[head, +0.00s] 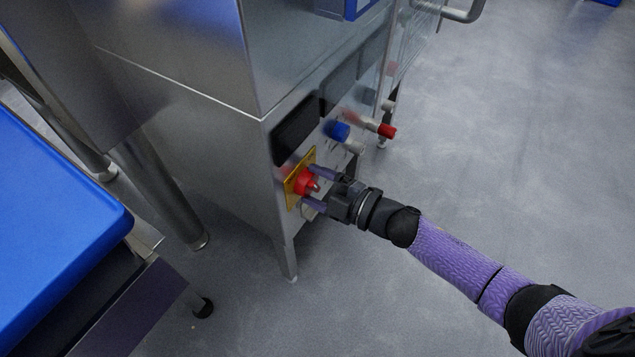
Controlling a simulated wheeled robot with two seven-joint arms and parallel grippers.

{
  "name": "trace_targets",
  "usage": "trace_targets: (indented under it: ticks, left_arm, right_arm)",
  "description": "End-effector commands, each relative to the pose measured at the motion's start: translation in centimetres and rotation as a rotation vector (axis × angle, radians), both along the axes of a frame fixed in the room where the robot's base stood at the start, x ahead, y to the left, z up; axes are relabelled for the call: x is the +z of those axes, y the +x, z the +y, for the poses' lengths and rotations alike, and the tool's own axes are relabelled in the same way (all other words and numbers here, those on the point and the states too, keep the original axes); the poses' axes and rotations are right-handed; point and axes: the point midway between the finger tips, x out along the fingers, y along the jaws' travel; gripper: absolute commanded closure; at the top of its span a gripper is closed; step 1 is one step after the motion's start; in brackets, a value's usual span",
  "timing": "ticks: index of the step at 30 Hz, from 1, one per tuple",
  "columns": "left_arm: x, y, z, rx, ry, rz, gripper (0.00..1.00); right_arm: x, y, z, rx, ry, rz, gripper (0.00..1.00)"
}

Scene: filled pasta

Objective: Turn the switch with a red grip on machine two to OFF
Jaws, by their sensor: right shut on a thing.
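A switch with a red grip (304,184) sits on a yellow plate (290,190) low on the side panel of a steel machine (225,150). My right gripper (314,188) is at the switch, its two fingers above and below the red grip, shut on it. The fingers partly cover the grip, so its exact turn angle is hard to tell. I cannot read a machine number or the plate's lettering. My left gripper is not in view.
A blue-topped table (50,220) stands at the left. The grey floor on the right is clear.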

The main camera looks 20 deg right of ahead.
Motion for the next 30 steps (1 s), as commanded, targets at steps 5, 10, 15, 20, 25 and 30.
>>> trace_targets:
  ticks: [5,10,15,20,25,30]
  left_arm:
    - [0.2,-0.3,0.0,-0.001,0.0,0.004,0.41]
    - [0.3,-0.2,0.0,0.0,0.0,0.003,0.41]
    - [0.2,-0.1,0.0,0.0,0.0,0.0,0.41]
    - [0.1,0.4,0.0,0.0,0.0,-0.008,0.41]
    - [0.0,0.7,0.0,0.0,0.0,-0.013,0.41]
    - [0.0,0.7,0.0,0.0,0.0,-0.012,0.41]
  right_arm:
    - [-0.1,-0.1,0.0,-0.001,-0.104,-0.078,0.82]
    - [-0.1,-0.1,0.0,0.0,-0.185,-0.141,0.82]
    - [-0.1,-0.1,0.1,0.0,-0.238,-0.183,0.82]
    - [-0.1,-0.1,0.0,0.0,-0.267,-0.205,0.82]
    - [-0.1,-0.1,0.0,0.0,-0.278,-0.214,0.82]
    - [-0.1,-0.1,0.0,0.0,-0.28,-0.215,0.82]
